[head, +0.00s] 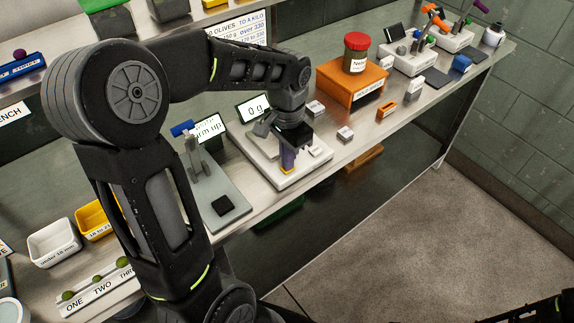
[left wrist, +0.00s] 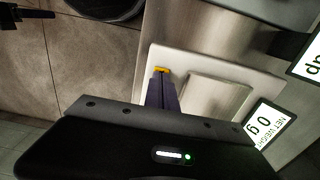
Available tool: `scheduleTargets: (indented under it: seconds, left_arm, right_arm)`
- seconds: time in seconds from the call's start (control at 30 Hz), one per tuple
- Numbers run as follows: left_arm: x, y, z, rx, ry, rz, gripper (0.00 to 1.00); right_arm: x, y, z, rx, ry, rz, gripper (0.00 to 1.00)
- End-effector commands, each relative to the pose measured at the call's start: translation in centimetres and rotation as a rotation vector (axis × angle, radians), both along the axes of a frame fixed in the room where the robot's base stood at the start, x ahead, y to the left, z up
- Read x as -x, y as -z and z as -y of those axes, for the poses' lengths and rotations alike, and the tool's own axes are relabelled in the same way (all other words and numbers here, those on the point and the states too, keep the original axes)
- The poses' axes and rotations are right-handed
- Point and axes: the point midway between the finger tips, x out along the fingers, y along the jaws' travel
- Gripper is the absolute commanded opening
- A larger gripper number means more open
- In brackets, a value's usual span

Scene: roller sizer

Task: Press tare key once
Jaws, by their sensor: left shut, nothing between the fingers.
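The scale (head: 262,152) is a pale bench unit with a metal pan and a display (head: 254,108) reading 0 g. In the left wrist view, the display (left wrist: 264,123) shows 0 g under net weight. A yellow-orange key (left wrist: 161,69), apparently the tare key, is at the scale's front edge, and a sliver of it shows in the head view (head: 287,171). My left gripper (head: 288,166) points down, shut and empty, with its purple fingertips at the key. The fingers hide part of the key, so I cannot tell whether they touch it. My right gripper is not clearly seen.
A second device with a "warm up" display (head: 208,127) stands left of the scale. An orange stand (head: 350,84) carries a red-lidded jar (head: 356,54) behind to the right. The bench's front edge is close to the scale.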

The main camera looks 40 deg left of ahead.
Motion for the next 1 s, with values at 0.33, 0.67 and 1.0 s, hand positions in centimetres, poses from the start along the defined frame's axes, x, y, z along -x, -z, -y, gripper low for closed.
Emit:
scheduleTargets:
  seconds: [0.33,0.67,1.0]
  left_arm:
    - [0.0,-1.4,0.0,0.000,0.000,0.000,0.00]
    - [0.0,-1.8,0.0,0.000,0.000,0.000,0.00]
    - [0.0,-1.8,0.0,0.000,0.000,0.000,0.00]
  right_arm:
    - [0.0,-1.1,0.0,0.000,0.000,0.000,0.36]
    - [0.0,-1.4,0.0,0.000,0.000,0.000,0.36]
    - [0.0,-1.4,0.0,0.000,0.000,0.000,0.36]
